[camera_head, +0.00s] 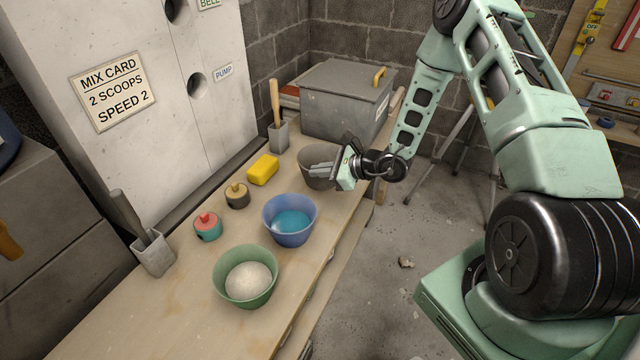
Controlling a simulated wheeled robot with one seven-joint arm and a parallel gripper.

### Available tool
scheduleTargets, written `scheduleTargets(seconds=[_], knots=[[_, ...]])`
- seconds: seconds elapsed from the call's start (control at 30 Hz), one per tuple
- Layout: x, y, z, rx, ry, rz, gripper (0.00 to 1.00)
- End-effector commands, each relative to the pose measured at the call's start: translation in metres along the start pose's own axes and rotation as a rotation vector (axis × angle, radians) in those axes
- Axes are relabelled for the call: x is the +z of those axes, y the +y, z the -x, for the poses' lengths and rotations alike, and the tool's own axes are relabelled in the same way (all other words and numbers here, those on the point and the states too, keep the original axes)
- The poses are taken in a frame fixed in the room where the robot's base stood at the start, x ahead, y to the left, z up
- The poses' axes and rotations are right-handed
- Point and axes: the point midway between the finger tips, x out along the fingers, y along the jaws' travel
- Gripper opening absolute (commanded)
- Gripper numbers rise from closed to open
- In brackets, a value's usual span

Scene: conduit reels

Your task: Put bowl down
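A grey bowl (317,184) is at the far part of the workbench, near its right edge. My gripper (326,168) reaches in from the right, and its fingers overlap the bowl's right side and rim. The view does not show whether the fingers are closed on the rim or apart, nor whether the bowl's base touches the bench. A blue bowl (290,236) with bright blue contents stands upright nearer on the bench. A green bowl (245,290) with a pale mound in it stands upright nearest to the camera.
On the wooden bench (190,300) are a yellow block (263,169), a dark round knobbed item (237,197), a red-and-teal one (207,228), and two tool holders (153,254) (278,137). A grey lidded box (345,98) stands at the back.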

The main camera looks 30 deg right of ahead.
Motion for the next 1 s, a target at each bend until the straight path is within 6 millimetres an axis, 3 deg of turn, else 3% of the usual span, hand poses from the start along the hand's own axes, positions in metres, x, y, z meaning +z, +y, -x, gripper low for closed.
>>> scheduleTargets(seconds=[0.3, 0.7, 0.8, 1.0], knots=[[-0.035, 0.01, -0.017, -0.001, -0.001, 0.0, 0.0], [-0.041, 0.011, -0.019, -0.001, -0.001, 0.001, 0.0], [-0.04, 0.011, -0.018, -0.001, 0.0, 0.0, 0.26], [-0.04, 0.011, -0.018, -0.001, 0.0, 0.0, 0.26]])
